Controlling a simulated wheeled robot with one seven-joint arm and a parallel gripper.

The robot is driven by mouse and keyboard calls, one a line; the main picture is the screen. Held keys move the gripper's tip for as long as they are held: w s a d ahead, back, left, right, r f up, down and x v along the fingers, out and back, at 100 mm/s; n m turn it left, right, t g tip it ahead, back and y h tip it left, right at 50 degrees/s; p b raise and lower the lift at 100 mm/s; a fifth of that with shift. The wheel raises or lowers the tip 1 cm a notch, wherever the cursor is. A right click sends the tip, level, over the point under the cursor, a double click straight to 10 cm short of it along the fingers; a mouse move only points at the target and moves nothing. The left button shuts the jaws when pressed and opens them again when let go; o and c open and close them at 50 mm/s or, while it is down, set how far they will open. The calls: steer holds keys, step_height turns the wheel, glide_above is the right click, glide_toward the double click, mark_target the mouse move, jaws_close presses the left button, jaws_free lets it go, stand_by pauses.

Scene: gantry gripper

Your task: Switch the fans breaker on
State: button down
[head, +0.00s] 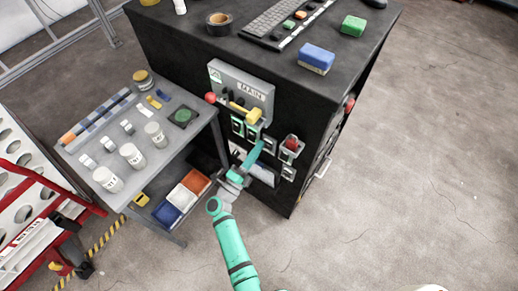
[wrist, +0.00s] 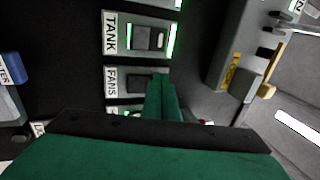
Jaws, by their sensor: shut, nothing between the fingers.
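The fans breaker (wrist: 128,84), with a white FANS label and a dark rocker, is in the middle of the wrist view. My gripper (wrist: 161,82) is shut and empty, its green fingertips over the right end of this breaker and hiding part of it. I cannot tell whether they touch it or which way its rocker stands. No lit green strip shows on its visible part. In the head view my gripper (head: 259,145) reaches the row of breakers on the front of the black cabinet (head: 307,130).
The tank breaker (wrist: 140,37), beside the fans breaker, has a lit green strip. Another breaker lies on the other side, mostly hidden. The MAIN box (head: 240,88) with a yellow handle (head: 246,112) sits above the row. A grey cart (head: 95,135) with jars stands left; the floor at right is clear.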

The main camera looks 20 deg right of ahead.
steer(key=shift+w+d+r, duration=0.15)
steer(key=shift+d+r, duration=0.1)
steer(key=shift+a+f, duration=0.1)
steer(key=shift+s+a, duration=0.25)
steer(key=shift+a, duration=0.25)
steer(key=s+a, duration=0.8)
steer(key=a, duration=0.2)
steer(key=shift+s, duration=0.15)
